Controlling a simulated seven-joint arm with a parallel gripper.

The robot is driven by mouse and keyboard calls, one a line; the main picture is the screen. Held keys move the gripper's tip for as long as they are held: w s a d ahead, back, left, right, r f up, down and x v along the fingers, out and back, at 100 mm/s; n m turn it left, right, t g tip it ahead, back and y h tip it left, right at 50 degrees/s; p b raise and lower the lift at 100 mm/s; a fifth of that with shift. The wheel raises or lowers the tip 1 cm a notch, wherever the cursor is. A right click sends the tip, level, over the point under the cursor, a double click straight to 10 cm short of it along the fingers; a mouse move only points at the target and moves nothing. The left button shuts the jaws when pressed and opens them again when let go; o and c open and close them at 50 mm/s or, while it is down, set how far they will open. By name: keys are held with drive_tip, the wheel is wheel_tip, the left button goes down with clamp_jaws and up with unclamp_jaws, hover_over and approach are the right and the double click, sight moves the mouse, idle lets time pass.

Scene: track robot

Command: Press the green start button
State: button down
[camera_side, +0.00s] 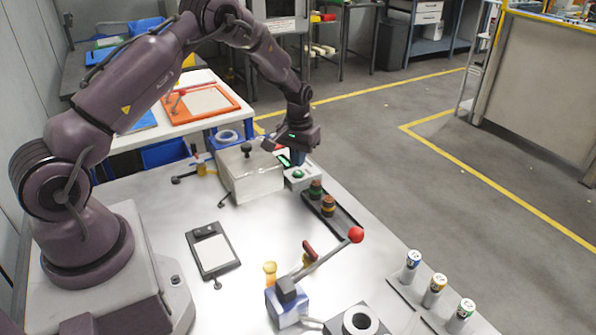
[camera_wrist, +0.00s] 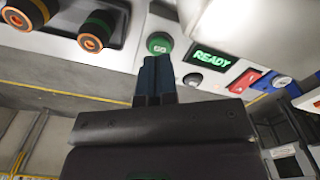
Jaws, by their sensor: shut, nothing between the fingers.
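The green start button (camera_wrist: 159,43) is a round button with white lettering on a light control panel, near the top middle of the wrist view. In the side view the green button (camera_side: 298,174) shows on a small grey box. My gripper (camera_wrist: 157,60) is shut and empty, its dark blue fingertips just below the button in the wrist picture. I cannot tell whether they touch it. In the side view my gripper (camera_side: 298,160) hangs over the control box, close to the button.
A lit READY display (camera_wrist: 211,59), a black knob (camera_wrist: 193,79) and a red switch (camera_wrist: 245,80) sit right of the button. A tray (camera_side: 345,219) with dark and orange parts lies nearby. A grey box (camera_side: 255,178) stands left. A red-knobbed lever (camera_side: 355,235) rises in front.

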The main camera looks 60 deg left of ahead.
drive_tip(key=shift+f, duration=1.3)
idle(0.5)
drive_tip(key=shift+r, duration=2.8)
drive_tip(key=s+d+r+m+t, duration=0.2)
drive_tip(key=s+d+r+m, duration=0.1)
drive_tip(key=s+d+r, duration=0.6)
drive_tip(key=s+d+r+m+t, duration=0.3)
drive_tip(key=s+d+r, duration=0.5)
drive_tip(key=s+r, duration=0.9)
drive_tip(key=shift+d+t, duration=0.3)
drive_tip(key=shift+d, duration=0.1)
